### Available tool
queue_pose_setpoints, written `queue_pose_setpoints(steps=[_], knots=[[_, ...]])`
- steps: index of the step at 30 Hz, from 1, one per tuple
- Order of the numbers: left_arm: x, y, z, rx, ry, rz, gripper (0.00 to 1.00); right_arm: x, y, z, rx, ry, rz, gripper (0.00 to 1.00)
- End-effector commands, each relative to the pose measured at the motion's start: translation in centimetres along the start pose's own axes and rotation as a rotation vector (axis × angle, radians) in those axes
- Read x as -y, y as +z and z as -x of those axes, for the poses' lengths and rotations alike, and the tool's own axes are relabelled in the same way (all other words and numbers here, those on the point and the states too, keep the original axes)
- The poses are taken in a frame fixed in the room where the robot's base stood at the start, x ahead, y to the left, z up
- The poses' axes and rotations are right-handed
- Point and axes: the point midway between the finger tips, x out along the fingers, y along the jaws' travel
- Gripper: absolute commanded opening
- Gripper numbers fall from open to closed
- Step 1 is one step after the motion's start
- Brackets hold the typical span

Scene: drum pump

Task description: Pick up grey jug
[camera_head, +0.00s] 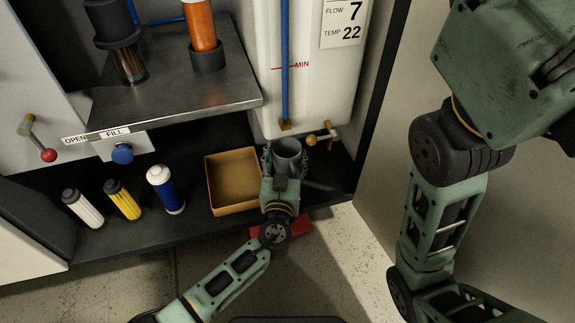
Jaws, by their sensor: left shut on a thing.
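An open cardboard box (233,208) sits just left of the jug. The white tank (310,95) and brass tap (322,137) are close above. A red object (296,227) lies partly under my left wrist.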

Motion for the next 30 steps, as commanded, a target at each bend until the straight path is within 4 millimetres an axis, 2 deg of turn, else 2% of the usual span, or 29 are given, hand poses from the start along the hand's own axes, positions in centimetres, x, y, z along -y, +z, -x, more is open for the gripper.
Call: queue_pose_setpoints(steps=[1, 6, 17, 20, 26, 30], knots=[[0.0, 0.0, 0.0, 0.0, 0.0, 0.0, 0.44, 0.0, 0.0, 0.0, 0.0, 0.0, 0.0, 0.3], [0.0, 0.0, 0.0, 0.0, 0.0, 0.0, 0.3, 0.0, 0.0, 0.0, 0.001, 0.0, 0.0, 0.3], [0.0, -0.6, 0.0, 0.0, 0.0, 0.0, 0.3, -0.1, 0.1, -0.3, -0.002, 0.001, 0.0, 0.3], [0.0, -1.4, 0.0, -0.001, 0.0, 0.002, 0.3, -0.2, 0.2, -0.6, -0.001, 0.004, -0.001, 0.3], [0.0, -3.9, 0.0, -0.002, 0.0, 0.002, 0.3, -0.7, 1.9, 0.8, 0.067, 0.022, -0.007, 0.3], [-0.7, -3.6, 2.5, 0.003, 0.001, 0.002, 0.3, -0.8, 2.2, 1.3, 0.081, 0.029, -0.009, 0.3]])
